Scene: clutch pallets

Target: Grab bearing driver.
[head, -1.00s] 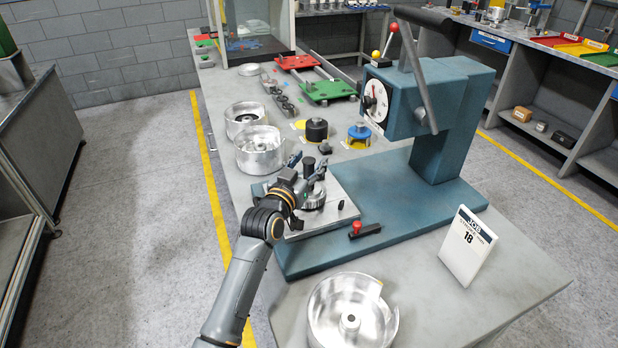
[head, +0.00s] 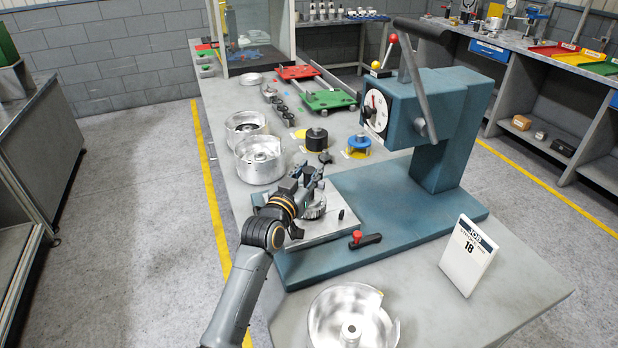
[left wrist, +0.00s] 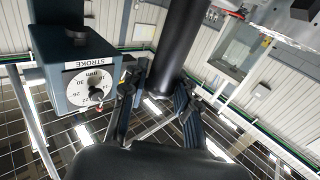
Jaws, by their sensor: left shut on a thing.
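My left gripper (head: 308,174) is over the grey plate of the press, its fingers shut on a dark upright cylinder that appears to be the bearing driver. The left wrist view shows this black cylinder (left wrist: 177,50) between the two fingers of the gripper (left wrist: 160,82). In the head view the fingers hide most of it. A silver toothed ring (head: 314,207) lies on the plate (head: 335,222), just below the gripper. My right gripper is not in view.
The blue press (head: 432,125) stands to the right, its dial also in the left wrist view (left wrist: 88,88). Silver housings (head: 258,160) stand behind the gripper, with a black knob (head: 317,140) and blue part (head: 359,143). A silver bowl (head: 350,315) and job card (head: 467,253) are in front.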

